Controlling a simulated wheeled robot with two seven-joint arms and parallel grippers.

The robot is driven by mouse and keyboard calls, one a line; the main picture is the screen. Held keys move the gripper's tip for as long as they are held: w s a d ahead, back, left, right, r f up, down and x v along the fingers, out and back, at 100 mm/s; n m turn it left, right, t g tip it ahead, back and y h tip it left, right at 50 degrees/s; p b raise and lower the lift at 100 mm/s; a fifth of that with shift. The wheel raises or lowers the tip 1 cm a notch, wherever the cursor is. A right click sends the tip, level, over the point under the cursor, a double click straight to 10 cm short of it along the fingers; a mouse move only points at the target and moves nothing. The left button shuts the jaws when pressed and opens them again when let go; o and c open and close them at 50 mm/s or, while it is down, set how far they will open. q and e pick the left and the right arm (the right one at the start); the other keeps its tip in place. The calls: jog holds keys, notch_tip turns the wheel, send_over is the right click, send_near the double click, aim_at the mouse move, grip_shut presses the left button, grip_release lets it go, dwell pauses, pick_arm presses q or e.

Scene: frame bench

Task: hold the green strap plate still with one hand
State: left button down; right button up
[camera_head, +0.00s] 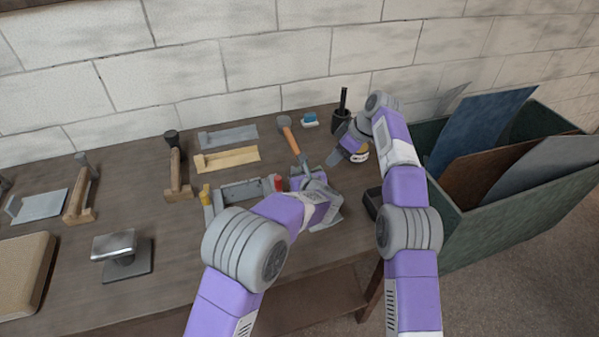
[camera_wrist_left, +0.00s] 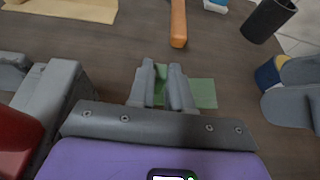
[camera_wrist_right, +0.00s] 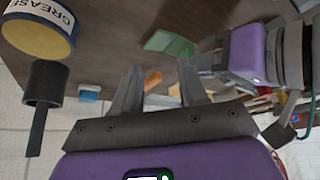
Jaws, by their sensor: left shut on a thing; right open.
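The green strap plate (camera_wrist_left: 204,92) lies flat on the bench in the left wrist view. My left gripper (camera_wrist_left: 167,72) is shut on its left part, and the plate sticks out to the right of the fingers. The plate also shows in the right wrist view (camera_wrist_right: 172,44). In the head view my left gripper (camera_head: 303,161) and arm hide most or all of it. My right gripper (camera_wrist_right: 160,72) is open with nothing between its fingers. In the head view the right gripper (camera_head: 335,157) is over the bench, right of the left one.
An orange-handled tool (camera_head: 291,139) lies just beyond the left gripper. A grease tin (camera_head: 361,154) and a dark cup (camera_head: 341,116) stand near the right gripper. A grey frame (camera_head: 240,190) with red and yellow parts lies left. A green bin (camera_head: 465,225) stands right.

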dwell(0.3)
jog(key=shift+a, duration=0.1)
jog(key=c, duration=0.5)
jog(key=shift+w+a+m+h, duration=0.2)
jog(key=shift+m+h, duration=0.1)
jog(key=shift+m, duration=0.2)
jog(key=shift+c, duration=1.1)
jog(key=shift+w+a+m, duration=0.1)
jog(key=shift+a+m, duration=0.2)
jog(key=shift+m, duration=0.1)
grip_shut()
jog(key=shift+w+a+f+m+t+h, duration=0.35)
jog(key=shift+f+m+h, duration=0.2)
jog(key=shift+f+m, duration=0.5)
jog(key=shift+w+a+f+m+t+h, duration=0.3)
jog(key=shift+a+f+m+h, duration=0.35)
jog(key=shift+m, duration=0.7)
jog(key=shift+w+a+f+m+t+h, duration=0.25)
jog(key=shift+w+f+m+h, duration=0.15)
jog(key=shift+f+m, duration=0.7)
jog(key=shift+r, duration=0.1)
